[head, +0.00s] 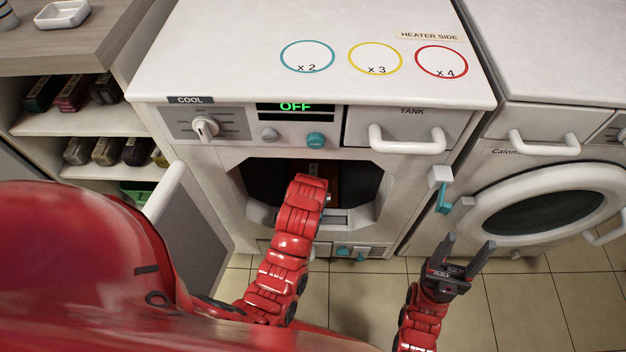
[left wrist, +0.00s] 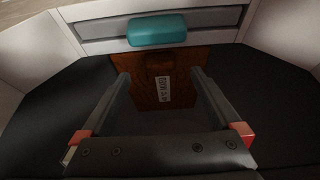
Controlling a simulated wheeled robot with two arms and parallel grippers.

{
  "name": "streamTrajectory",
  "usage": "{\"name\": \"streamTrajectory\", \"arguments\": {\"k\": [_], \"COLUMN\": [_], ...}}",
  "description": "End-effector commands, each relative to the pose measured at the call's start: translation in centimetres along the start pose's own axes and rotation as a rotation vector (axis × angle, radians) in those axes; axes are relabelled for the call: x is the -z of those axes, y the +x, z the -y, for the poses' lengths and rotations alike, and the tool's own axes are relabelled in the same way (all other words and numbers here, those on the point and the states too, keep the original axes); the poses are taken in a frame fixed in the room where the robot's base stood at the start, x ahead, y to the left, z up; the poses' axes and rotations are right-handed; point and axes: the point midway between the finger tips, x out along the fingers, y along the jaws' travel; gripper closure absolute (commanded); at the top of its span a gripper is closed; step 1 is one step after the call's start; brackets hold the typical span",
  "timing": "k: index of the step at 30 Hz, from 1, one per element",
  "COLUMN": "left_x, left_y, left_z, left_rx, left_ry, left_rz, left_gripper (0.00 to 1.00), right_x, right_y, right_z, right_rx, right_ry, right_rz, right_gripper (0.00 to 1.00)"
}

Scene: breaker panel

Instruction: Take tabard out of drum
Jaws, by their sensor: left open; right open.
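The open drum (head: 262,185) is a dark cavity in the front of the middle machine. A brown-orange cloth, seemingly the tabard (left wrist: 185,62), lies inside it with a small pale printed label. A sliver of it shows in the head view (head: 333,182). My left arm reaches into the drum opening, and its fingers are hidden in the head view. In the left wrist view my left gripper (left wrist: 161,80) is open, its fingers apart over the cloth, with no grip on it. My right gripper (head: 467,246) is open and empty above the floor, right of the machine.
A teal block (left wrist: 157,29) sits on a grey ledge beyond the cloth. The machine's open door (head: 180,215) stands left of the opening. A teal-and-white latch (head: 441,190) juts out at right. A second machine (head: 550,205) stands right; shelves (head: 60,122) stand left.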

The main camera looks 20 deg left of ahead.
Motion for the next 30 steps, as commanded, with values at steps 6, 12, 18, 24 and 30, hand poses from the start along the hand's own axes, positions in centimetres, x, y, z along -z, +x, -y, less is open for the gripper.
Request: {"name": "streamTrajectory", "arguments": {"k": [6, 12, 18, 24, 30], "left_x": [-0.1, 0.1, 0.1, 0.1, 0.1], "left_y": [3.4, 5.0, 4.9, 4.9, 4.9], "left_z": [0.1, 0.0, 0.0, 0.0, 0.0], "left_rx": [0.000, 0.000, 0.000, 0.000, 0.000], "left_ry": [-0.001, 0.000, 0.000, 0.000, 0.000], "left_rz": [0.002, 0.001, 0.000, 0.000, 0.000], "left_gripper": [0.03, 0.03, 0.10, 0.46, 0.82], "right_x": [-0.3, -0.3, -0.3, -0.3, -0.3], "right_y": [-1.7, -2.0, -1.9, -1.9, -1.9], "right_z": [0.1, 0.1, 0.1, 0.1, 0.1], "right_rx": [0.000, 0.000, 0.000, 0.000, 0.000], "right_ry": [0.000, 0.000, 0.000, 0.000, 0.000], "right_rz": [0.000, 0.000, 0.000, 0.000, 0.000], "right_gripper": [0.41, 0.41, 0.41, 0.41, 0.41]}}
